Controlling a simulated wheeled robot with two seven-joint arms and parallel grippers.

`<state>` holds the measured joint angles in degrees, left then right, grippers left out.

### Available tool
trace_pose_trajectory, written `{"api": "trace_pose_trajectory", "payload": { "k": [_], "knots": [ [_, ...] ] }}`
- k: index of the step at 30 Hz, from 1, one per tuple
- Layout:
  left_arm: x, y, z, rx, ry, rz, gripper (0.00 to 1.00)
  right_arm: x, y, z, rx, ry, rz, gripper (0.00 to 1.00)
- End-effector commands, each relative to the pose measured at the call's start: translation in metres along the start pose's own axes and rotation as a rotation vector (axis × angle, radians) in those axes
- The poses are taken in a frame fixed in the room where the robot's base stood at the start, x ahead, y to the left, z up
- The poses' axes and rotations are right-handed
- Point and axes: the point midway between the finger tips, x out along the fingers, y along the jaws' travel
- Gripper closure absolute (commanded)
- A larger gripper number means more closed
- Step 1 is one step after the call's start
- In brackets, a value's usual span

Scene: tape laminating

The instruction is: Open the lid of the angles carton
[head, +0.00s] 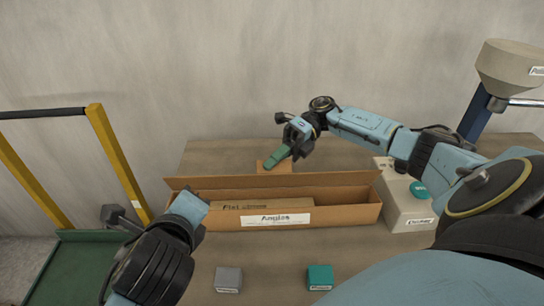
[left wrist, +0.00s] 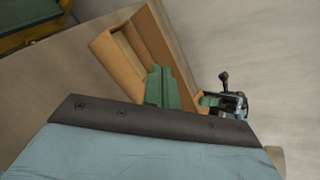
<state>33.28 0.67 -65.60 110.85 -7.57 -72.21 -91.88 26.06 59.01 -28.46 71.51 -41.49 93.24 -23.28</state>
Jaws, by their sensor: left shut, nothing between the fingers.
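The long brown angles carton (head: 345,216) lies across the table with its white "Angles" label facing me. A long cardboard panel (head: 330,180) stands up along its back edge, and part of the inside shows. The carton also shows in the left wrist view (left wrist: 112,50). My left gripper (left wrist: 160,72) has its green fingers shut and empty over the carton; in the head view it is at the carton's left end, its fingertips hidden. My right gripper (head: 272,162) is behind the carton, pointing down left; its green fingers look like one wedge.
A paler cardboard piece marked "Flat" (head: 240,207) shows at the carton's left part. A small cardboard piece (head: 264,169) is under my right fingers. Grey (head: 228,279) and teal (head: 320,277) blocks stand in front. A pale labelled box (head: 407,208) stands right.

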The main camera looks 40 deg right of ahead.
Motion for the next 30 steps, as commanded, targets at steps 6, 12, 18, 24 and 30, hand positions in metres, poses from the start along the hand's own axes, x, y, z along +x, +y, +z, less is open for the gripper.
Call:
{"api": "trace_pose_trajectory", "payload": {
  "k": [6,12,18,24,30],
  "knots": [
    [-0.033,-0.075,-0.064,0.345,0.048,-0.088,1.0,0.001,-0.004,-0.002,0.007,0.002,-0.007,1.0],
    [-0.055,-0.089,-0.111,0.646,0.038,-0.108,1.0,0.001,-0.004,-0.002,0.007,0.002,-0.007,1.0],
    [-0.064,-0.083,-0.132,0.821,0.016,-0.1,1.0,0.001,-0.004,-0.002,0.007,0.002,-0.007,1.0],
    [-0.057,-0.08,-0.136,0.862,0.008,-0.093,1.0,0.001,-0.004,-0.002,0.007,0.002,-0.007,1.0],
    [-0.026,-0.083,-0.138,0.859,0.009,-0.093,1.0,0.001,-0.004,-0.002,0.008,0.002,-0.007,1.0]
  ]
}}
